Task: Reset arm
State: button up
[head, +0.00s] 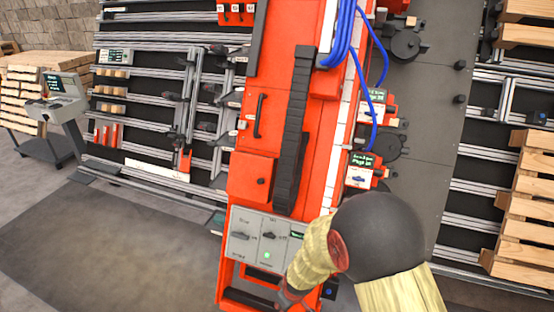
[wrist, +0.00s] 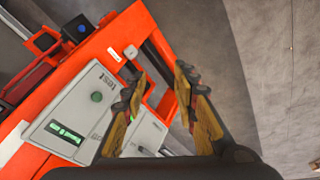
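My arm, with pale yellow links and a dark round joint, reaches down at the lower right of the head view. My gripper (head: 287,298) is at the bottom of that view, partly hidden by the arm, in front of the orange machine (head: 262,180). In the wrist view my gripper (wrist: 160,76) has its two yellow and dark fingers apart with nothing held between them. The grey control panel (head: 241,246) has dark switches and a green light. In the wrist view the panel (wrist: 80,113) lies left of and behind the fingers; contact cannot be told.
Blue hoses (head: 348,40) run down the machine's right side. Wooden pallets (head: 530,200) are stacked at far right. A console (head: 62,100) and rail conveyors (head: 145,90) stand at left. The grey floor (head: 110,240) at lower left is clear.

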jog(key=s+d+r+m+t, duration=0.1)
jog(key=s+d+r, duration=0.4)
jog(key=r, duration=0.7)
jog(key=s+d+r+m, duration=0.4)
jog(key=s+r, duration=0.4)
jog(key=r, duration=0.5)
jog(key=s+d+r+m+t+h, duration=0.1)
jog(key=s+d+r+m, duration=0.2)
jog(key=r, duration=0.9)
jog(key=s+d, duration=0.3)
jog(key=s, duration=0.1)
jog(key=shift+s+d+r+t, duration=0.3)
jog(key=shift+s+d+r, duration=0.05)
